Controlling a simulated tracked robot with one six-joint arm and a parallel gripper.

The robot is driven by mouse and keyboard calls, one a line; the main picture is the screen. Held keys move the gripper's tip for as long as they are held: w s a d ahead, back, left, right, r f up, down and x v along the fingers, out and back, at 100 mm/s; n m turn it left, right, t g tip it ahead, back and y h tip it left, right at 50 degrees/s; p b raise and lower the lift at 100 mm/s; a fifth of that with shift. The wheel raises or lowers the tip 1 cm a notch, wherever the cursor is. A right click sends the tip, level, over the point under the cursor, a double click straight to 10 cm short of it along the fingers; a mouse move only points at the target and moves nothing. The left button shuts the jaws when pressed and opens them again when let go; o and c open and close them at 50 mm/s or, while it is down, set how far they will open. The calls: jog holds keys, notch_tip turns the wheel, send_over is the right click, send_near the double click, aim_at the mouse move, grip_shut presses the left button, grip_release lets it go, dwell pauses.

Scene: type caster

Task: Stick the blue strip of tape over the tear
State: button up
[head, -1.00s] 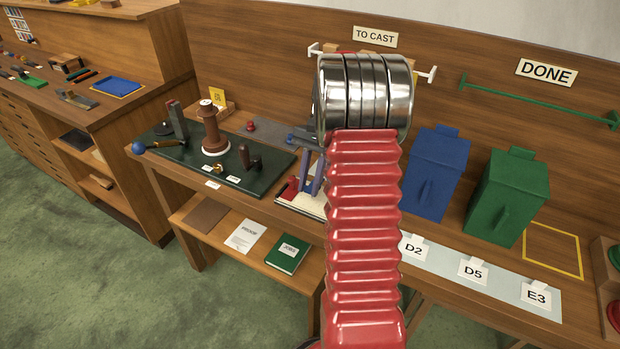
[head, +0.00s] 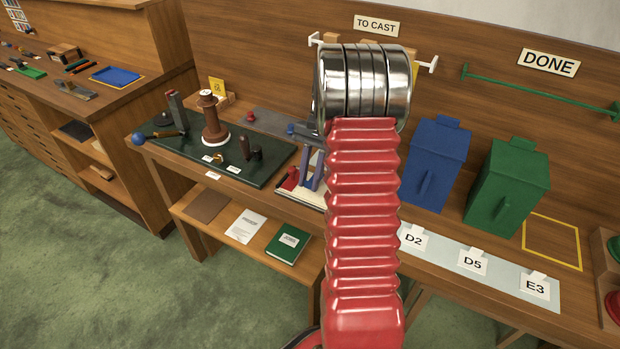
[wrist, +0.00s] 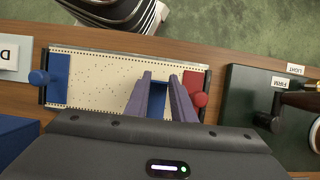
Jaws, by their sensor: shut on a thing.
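In the wrist view, my gripper (wrist: 160,77) has its two purple fingers closed on the blue strip of tape (wrist: 158,98), which shows as a dark blue patch between them. The fingers are over a cream perforated paper (wrist: 100,78) lying in a frame with a blue knob at the left end and a red knob at the right. I cannot tell whether the tape touches the paper. No tear can be made out; the fingers and gripper body hide part of the paper. In the head view, my red arm covers much of the frame, and the gripper (head: 311,172) shows beside it.
A dark green board (head: 235,165) with a brown spool stands left of the paper frame. A blue box (head: 432,170) and a green box (head: 505,190) stand to the right, behind cards D2, D5 and E3. A lower shelf holds a green book (head: 287,244).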

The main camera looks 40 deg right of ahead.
jog(key=shift+f, duration=0.65)
dwell(1.6)
jog(key=o, duration=1.1)
jog(key=shift+c, duration=0.2)
jog(key=shift+r, duration=0.15)
jog(key=shift+r, duration=2.9)
